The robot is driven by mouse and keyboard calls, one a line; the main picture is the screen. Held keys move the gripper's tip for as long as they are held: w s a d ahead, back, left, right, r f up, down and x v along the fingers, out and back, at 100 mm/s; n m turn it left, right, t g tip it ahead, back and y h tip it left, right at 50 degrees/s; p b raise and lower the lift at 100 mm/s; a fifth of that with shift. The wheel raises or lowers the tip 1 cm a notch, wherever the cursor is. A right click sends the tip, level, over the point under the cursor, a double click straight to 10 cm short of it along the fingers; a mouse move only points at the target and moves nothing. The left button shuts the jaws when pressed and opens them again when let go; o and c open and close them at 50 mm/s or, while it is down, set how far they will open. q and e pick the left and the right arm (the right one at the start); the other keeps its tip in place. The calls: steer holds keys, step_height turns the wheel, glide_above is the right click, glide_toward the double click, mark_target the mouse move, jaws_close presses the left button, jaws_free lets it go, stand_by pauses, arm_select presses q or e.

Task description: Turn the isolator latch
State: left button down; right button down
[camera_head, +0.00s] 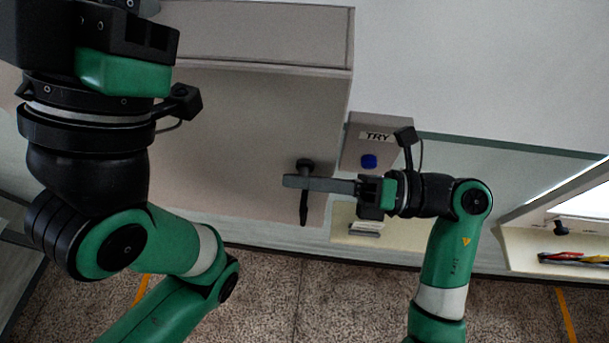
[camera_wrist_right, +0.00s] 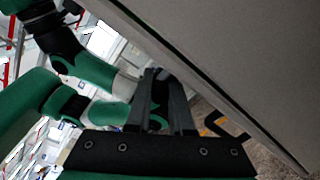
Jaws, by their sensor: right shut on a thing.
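The isolator latch (camera_head: 304,208) is a black lever hanging down from a round black boss on the beige cabinet face. My right gripper (camera_head: 292,182) comes in from the right with its long grey fingers lying across the upper lever, shut on it. In the right wrist view the two fingers (camera_wrist_right: 161,80) point up beside the cabinet face, and the latch between them is hard to make out. My left gripper (camera_head: 125,40) is at the top left in the head view, with its fingertips cut off or hidden.
The beige cabinet (camera_head: 230,130) fills the middle. A grey box with a blue button (camera_head: 369,161) and a "TRY" label stands just right of the latch, close to my right wrist. A shelf with coloured tools (camera_head: 575,258) is at the far right.

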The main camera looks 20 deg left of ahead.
steer(key=shift+r+h, duration=0.1)
steer(key=shift+h, duration=0.2)
steer(key=h+p, duration=0.2)
steer(key=shift+r+t+h, duration=0.15)
steer(key=shift+t+h, duration=0.25)
steer(key=shift+t+h+p, duration=0.5)
steer(key=shift+h+p, duration=0.7)
steer(key=shift+h, duration=0.4)
steer(key=c, duration=0.8)
jaws_free()
steer(key=shift+f, duration=0.2)
